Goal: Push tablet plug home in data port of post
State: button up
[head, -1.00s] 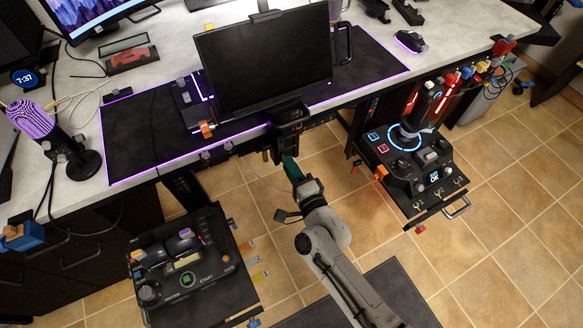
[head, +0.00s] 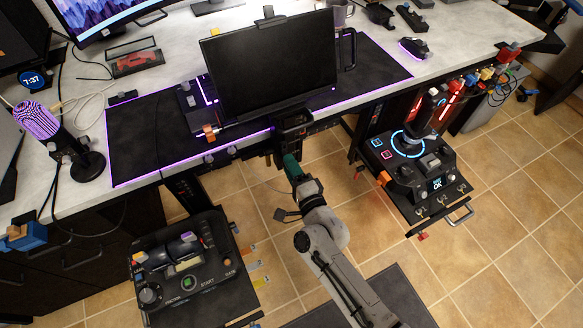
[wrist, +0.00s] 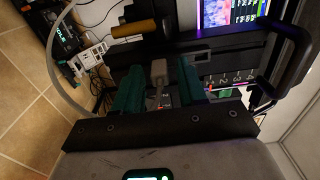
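The tablet (head: 270,65) stands upright with a dark screen at the desk's front edge, on a black post (head: 290,124). My gripper (head: 291,162) is just below and in front of the post. In the wrist view my gripper (wrist: 158,85) has two green fingers apart. A small grey plug (wrist: 158,72) shows between them, with what look like gaps on both sides. Its tip points toward the dark post structure (wrist: 225,60). The data port cannot be made out, and I cannot tell how deep the plug sits.
A black control box (head: 190,262) is at lower left, and another with a glowing ring (head: 418,165) is at right. Tiled floor lies between the boxes.

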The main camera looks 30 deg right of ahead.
jog(key=shift+o, duration=0.4)
jog(key=shift+s, duration=0.1)
jog(key=s+b, duration=0.1)
jog(key=s, duration=0.9)
jog(key=shift+s, duration=0.3)
jog(key=s+d+r+n+g+p, duration=0.3)
jog(key=s+d+n+g, duration=0.1)
jog(key=s+n+g, duration=0.4)
jog(key=s+d+r+n+g+p, duration=0.3)
jog(key=s+n+g, duration=0.6)
jog(key=s, duration=0.3)
jog(key=shift+s+d+n, duration=0.3)
jog(key=shift+s+d, duration=0.05)
jog(key=shift+s, duration=0.05)
